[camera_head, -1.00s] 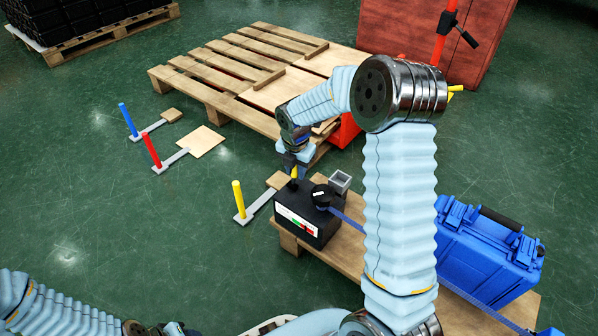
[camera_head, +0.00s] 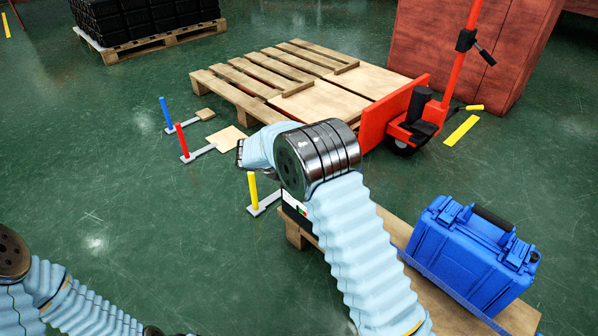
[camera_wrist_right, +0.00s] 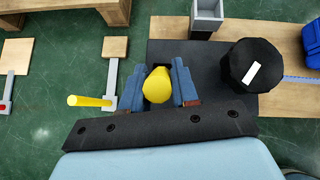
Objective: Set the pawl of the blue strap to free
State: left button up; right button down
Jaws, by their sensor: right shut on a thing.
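In the right wrist view, my right gripper (camera_wrist_right: 158,85) has its two blue fingers closed on the yellow knob (camera_wrist_right: 157,84) of the pawl lever. The knob sits over the dark ratchet box (camera_wrist_right: 216,62); the lever below it is hidden. A round black knob (camera_wrist_right: 253,66) with a white mark stands on the box to the right. The blue strap (camera_wrist_right: 301,79) runs right from there. In the head view my right arm covers the gripper and most of the box; only a bit of its label (camera_head: 297,208) shows. My left gripper is out of view.
A blue case (camera_head: 470,255) stands on the near pallet (camera_head: 521,315), right of my right arm. Yellow (camera_head: 252,190), red (camera_head: 182,141) and blue (camera_head: 166,112) posts stand on the floor at left. A red pallet jack (camera_head: 410,120) is at the far pallet.

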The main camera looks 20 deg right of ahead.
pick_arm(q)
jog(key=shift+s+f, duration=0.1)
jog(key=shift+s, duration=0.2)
pick_arm(e)
jog(key=shift+a+f, duration=0.1)
jog(key=shift+a, duration=0.05)
jog(key=c, duration=0.9)
grip_release()
pick_arm(q)
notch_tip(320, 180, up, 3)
jog(key=p, duration=0.3)
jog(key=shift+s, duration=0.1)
pick_arm(e)
jog(key=v, duration=1.3)
jog(key=shift+s+a, duration=0.25)
jog(key=shift+a, duration=0.2)
